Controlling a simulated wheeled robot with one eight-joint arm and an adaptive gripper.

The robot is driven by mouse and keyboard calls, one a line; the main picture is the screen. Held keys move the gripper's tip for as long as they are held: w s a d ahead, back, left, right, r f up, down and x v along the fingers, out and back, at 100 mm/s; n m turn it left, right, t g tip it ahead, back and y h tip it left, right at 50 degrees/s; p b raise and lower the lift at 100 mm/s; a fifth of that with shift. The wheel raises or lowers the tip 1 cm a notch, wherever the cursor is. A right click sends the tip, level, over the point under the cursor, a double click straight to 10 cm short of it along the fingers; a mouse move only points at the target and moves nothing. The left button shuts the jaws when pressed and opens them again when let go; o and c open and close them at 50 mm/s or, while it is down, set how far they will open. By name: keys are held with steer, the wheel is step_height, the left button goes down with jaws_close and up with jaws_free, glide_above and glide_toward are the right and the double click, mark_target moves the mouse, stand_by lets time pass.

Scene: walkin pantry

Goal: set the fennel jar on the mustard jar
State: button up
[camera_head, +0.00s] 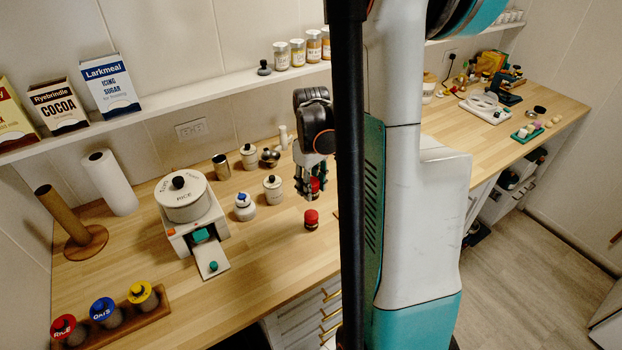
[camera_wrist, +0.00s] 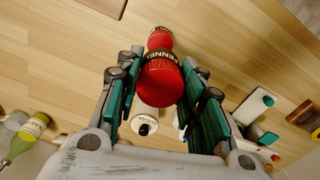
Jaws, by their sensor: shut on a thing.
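My gripper (camera_head: 313,190) points down over the counter, shut on the red-lidded fennel jar (camera_head: 317,185). In the wrist view the fennel jar (camera_wrist: 160,84) sits between the two fingers (camera_wrist: 160,72), and part of its dark label shows. A second red-lidded jar (camera_head: 311,217), seemingly the mustard jar, stands upright on the counter below and slightly nearer the head camera. In the wrist view this jar (camera_wrist: 160,38) is partly hidden behind the held one. Its label is not readable. The two jars look apart in the head view.
White canisters with dark knobs (camera_head: 273,189) and a blue-knobbed jar (camera_head: 244,207) stand left of the gripper. A kitchen scale with a large pot (camera_head: 186,200) is farther left. My arm and column hide the counter to the right. Counter in front of the standing jar is clear.

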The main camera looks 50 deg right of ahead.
steer(key=shift+f+b, duration=2.35)
steer(key=shift+f, duration=1.1)
steer(key=shift+f+b, duration=0.6)
steer(key=shift+b, duration=0.05)
steer(key=o, duration=1)
steer(key=shift+r, duration=0.15)
step_height(320, 180, up, 12)
steer(key=shift+f, duration=0.1)
